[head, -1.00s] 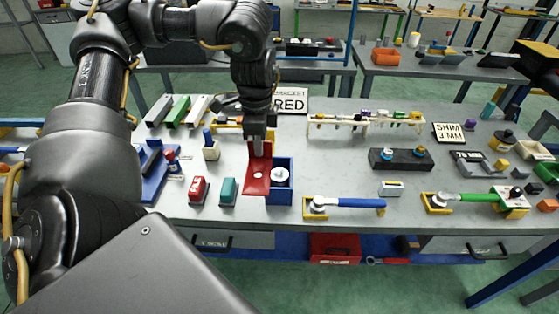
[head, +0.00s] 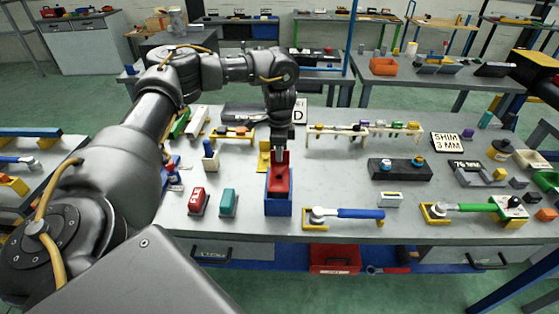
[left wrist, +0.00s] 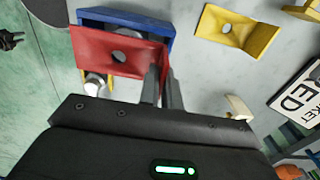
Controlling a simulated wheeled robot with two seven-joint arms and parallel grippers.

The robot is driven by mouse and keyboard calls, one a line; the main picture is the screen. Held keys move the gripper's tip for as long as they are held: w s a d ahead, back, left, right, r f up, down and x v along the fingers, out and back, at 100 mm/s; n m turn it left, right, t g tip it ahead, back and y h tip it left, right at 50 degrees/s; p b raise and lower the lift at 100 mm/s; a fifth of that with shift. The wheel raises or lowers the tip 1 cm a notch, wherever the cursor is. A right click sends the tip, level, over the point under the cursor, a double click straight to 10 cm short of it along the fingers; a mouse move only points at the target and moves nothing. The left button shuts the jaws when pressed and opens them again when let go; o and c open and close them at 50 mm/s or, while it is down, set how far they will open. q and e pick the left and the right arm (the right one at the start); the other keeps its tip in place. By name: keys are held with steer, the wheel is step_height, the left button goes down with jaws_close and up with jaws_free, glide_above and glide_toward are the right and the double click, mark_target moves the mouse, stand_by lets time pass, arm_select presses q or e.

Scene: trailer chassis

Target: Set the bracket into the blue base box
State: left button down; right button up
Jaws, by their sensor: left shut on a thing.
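The red bracket (head: 278,178), a bent plate with a hole, is held over the blue base box (head: 278,208). In the left wrist view the bracket (left wrist: 92,50) covers much of the box (left wrist: 135,22). A silvery round post (left wrist: 95,84) shows past the bracket's edge. My left gripper (head: 278,150) is shut on the bracket's upright plate; its fingers (left wrist: 158,85) also show in the left wrist view. I cannot tell whether the bracket touches the box. My right gripper is not in view.
A yellow bracket (head: 263,157) stands just behind the box. Red (head: 198,201) and teal (head: 227,202) blocks stand to its left. A blue-handled tool (head: 345,213) lies to its right. A sign (head: 300,112) stands behind the arm.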

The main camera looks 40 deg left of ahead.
arm_select(q)
steer(key=shift+w+f, duration=0.15)
steer(key=shift+f, duration=0.15)
step_height(320, 180, down, 2)
steer(key=shift+f, duration=0.4)
steer(key=shift+f, duration=0.15)
steer(key=c, duration=1.6)
jaws_free()
